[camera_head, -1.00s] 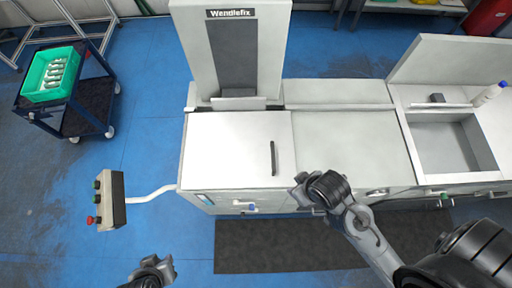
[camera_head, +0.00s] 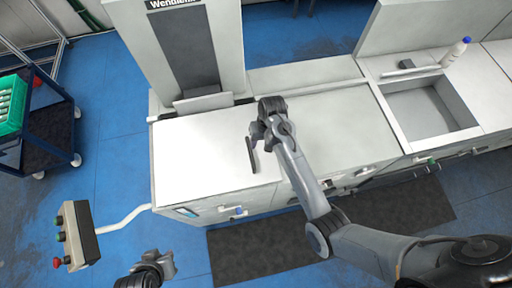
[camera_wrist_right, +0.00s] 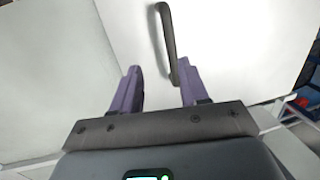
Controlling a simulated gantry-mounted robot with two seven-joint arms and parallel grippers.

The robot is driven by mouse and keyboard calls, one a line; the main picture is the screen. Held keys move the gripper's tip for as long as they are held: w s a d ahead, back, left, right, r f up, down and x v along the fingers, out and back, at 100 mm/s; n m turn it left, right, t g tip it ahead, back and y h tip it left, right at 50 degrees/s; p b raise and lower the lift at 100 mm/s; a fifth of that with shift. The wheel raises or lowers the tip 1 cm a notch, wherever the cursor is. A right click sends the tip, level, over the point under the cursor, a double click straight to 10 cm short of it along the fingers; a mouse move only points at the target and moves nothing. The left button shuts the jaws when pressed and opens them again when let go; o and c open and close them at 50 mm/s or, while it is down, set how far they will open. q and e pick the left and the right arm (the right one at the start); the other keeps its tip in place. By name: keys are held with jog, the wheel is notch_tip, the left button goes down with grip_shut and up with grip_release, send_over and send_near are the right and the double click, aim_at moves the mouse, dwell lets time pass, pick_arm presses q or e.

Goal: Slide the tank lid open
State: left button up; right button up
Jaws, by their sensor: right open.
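The tank lid (camera_head: 200,155) is a flat white panel on top of the machine, with a dark bar handle (camera_head: 251,155) near its right edge. The lid covers the left part of the machine top. In the right wrist view the handle (camera_wrist_right: 167,40) stands ahead of the fingers, close to the right-hand fingertip. My right gripper (camera_head: 256,134) is beside the upper end of the handle. In the wrist view its purple fingers (camera_wrist_right: 160,78) are apart with nothing between them. My left gripper (camera_head: 165,262) hangs low in front of the machine, clear of it; its fingers are too small to judge.
A grey panel (camera_head: 335,130) lies right of the lid, then an open sink (camera_head: 420,112) with a white bottle (camera_head: 456,52) behind it. A button box (camera_head: 76,235) sticks out at left. A cart with a green crate (camera_head: 14,103) stands far left.

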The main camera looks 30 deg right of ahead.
jog(key=shift+t, duration=0.3)
jog(key=w+f, duration=0.1)
jog(key=f, duration=0.1)
jog(key=w+a+f, duration=0.1)
jog(key=f, duration=0.2)
jog(key=w+a+f, duration=0.1)
jog(key=f, duration=0.2)
jog(key=shift+w+a, duration=0.1)
jog(key=shift+a, duration=0.15)
grip_shut()
